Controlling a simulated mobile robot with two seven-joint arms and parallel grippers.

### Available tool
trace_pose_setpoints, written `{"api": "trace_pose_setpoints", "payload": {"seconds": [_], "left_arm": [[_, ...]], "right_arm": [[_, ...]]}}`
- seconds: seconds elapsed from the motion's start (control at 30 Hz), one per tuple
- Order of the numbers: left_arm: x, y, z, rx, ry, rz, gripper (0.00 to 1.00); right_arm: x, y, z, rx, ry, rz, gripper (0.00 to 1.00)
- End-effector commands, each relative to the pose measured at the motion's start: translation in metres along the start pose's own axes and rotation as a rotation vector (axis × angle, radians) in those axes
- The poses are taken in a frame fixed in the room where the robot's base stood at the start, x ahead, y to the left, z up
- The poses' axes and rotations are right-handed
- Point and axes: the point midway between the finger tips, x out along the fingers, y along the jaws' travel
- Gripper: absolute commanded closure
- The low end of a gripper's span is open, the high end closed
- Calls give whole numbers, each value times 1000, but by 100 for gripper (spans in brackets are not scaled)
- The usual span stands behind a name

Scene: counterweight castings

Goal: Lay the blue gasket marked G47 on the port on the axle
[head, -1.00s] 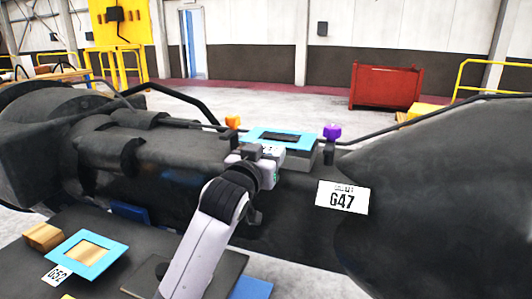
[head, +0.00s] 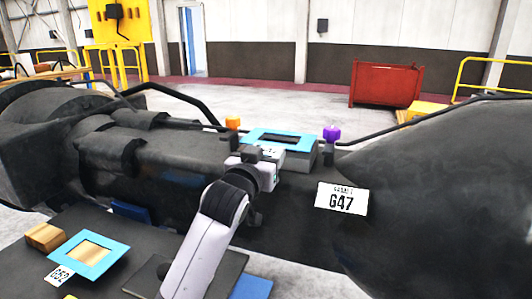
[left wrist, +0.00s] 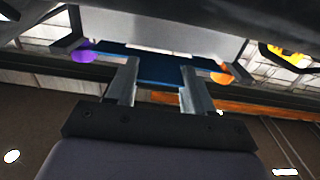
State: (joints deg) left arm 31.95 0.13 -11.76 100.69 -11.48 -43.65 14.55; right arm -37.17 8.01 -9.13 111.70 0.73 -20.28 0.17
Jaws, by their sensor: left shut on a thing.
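The blue gasket (head: 256,134), a flat frame with a dark opening, is at the grey port block (head: 298,158) on top of the dark axle (head: 170,152). A white tag hangs at its near edge, too small to read. A larger white sign (head: 341,199) reading G47 is on the casting to the right. My left gripper (head: 266,160) is shut on the gasket's near edge. In the left wrist view the blue gasket (left wrist: 160,68) shows between the two fingers. Whether it touches the port all round cannot be told. My right gripper is not in view.
An orange knob (head: 232,123) and a purple knob (head: 332,133) stand beside the port. On the dark surface at lower left lies another blue gasket (head: 113,247) with a tag (head: 60,275) reading G52, next to a wooden block (head: 45,237). A dark rod runs behind the port.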

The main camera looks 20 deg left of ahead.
Motion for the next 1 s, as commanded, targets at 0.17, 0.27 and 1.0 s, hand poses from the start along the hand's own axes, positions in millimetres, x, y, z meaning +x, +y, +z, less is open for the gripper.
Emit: {"api": "trace_pose_setpoints", "payload": {"seconds": [0.17,0.27,1.0], "left_arm": [[0,0,0,0,0,0,76],[0,0,0,0,1,0,76],[0,0,10,0,1,0,76]], "right_arm": [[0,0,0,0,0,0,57],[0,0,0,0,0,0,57],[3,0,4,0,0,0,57]]}}
